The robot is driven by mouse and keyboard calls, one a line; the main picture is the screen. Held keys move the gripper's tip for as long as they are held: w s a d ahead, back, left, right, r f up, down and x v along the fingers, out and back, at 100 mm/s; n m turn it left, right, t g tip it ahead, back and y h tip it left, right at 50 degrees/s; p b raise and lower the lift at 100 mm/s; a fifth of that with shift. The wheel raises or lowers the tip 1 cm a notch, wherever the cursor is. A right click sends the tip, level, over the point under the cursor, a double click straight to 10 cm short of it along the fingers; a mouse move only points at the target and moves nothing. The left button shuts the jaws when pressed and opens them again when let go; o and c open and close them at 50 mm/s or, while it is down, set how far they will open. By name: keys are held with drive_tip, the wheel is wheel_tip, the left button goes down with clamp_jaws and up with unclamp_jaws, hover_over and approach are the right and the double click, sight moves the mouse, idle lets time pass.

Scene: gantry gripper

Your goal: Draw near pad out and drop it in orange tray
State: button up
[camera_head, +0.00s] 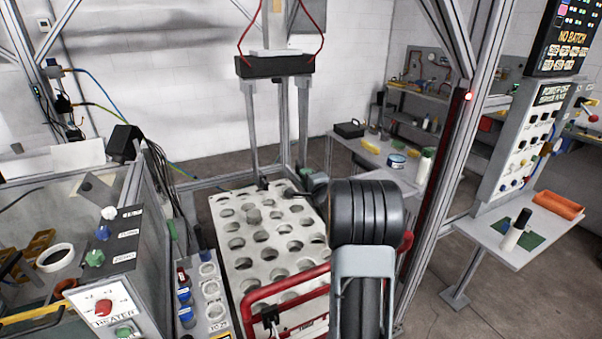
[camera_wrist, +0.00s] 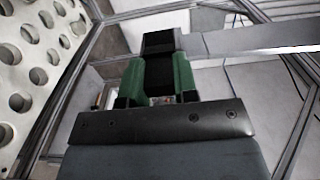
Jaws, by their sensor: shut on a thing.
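My gripper (camera_wrist: 158,72) is shut on a black pad (camera_wrist: 158,42), which sits between its green-lined fingers in the wrist view. A grey bar, a gantry finger (camera_wrist: 250,38), runs right from the pad; I cannot tell whether the two are still joined. In the head view the gantry gripper (camera_head: 274,67) hangs with its fingers down over a white perforated plate. My gripper is small and dark there, beside the lower end of the right finger, partly hidden by my own arm. The orange tray (camera_head: 558,205) lies on a side table at the right.
The perforated plate (camera_head: 235,270) lies below the gantry, with a red rail (camera_head: 270,292) in front. A frame post (camera_head: 440,190) stands between the gantry and the side table (camera_head: 495,240). A bottle (camera_head: 515,230) on a green mat stands near the tray.

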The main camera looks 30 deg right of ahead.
drive_tip(key=s, duration=0.6)
drive_tip(key=shift+a+p, duration=0.3)
drive_tip(key=shift+a, duration=0.1)
idle(0.5)
drive_tip(key=shift+s, duration=0.1)
idle(0.3)
drive_tip(key=s+a+p, duration=0.1)
drive_tip(key=s, duration=0.7)
drive_tip(key=shift+a, duration=0.1)
idle(0.4)
